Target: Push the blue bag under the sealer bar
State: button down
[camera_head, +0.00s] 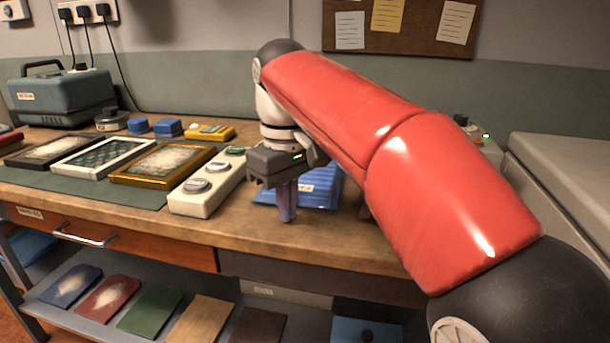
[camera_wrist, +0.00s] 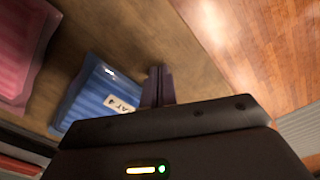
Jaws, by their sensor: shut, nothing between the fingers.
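The blue bag (camera_head: 318,188) lies flat on the wooden bench, ribbed, with a white label; my arm covers part of it. In the wrist view the blue bag (camera_wrist: 93,95) lies just left of my fingers. My gripper (camera_head: 287,216) points down at the bag's left side in the head view, its fingers shut and empty. In the wrist view my gripper (camera_wrist: 158,72) is close beside the bag's labelled edge; I cannot tell if they touch. The sealer bar is not clearly visible; my arm hides much of the bench to the right.
A pink bag (camera_wrist: 22,45) lies beyond the blue one. A white button panel (camera_head: 207,189) and several framed pieces (camera_head: 162,165) stand left of my gripper. A small device with a green light (camera_head: 486,136) shows behind my arm. A grey cabinet (camera_head: 560,165) stands at the right.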

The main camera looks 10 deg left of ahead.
aim_at(300, 185)
jog(key=shift+w, duration=0.1)
jog(key=shift+w+p, duration=0.9)
jog(key=shift+w+d, duration=0.1)
jog(key=shift+w, duration=0.05)
jog(key=shift+w+p, duration=0.85)
jog(key=shift+p, duration=0.05)
jog(key=shift+w, duration=0.15)
jog(key=shift+w+d+p, duration=0.15)
jog(key=shift+w+p, duration=0.45)
jog(key=shift+w, duration=0.2)
jog(key=shift+w, duration=0.15)
jog(key=shift+w, duration=0.9)
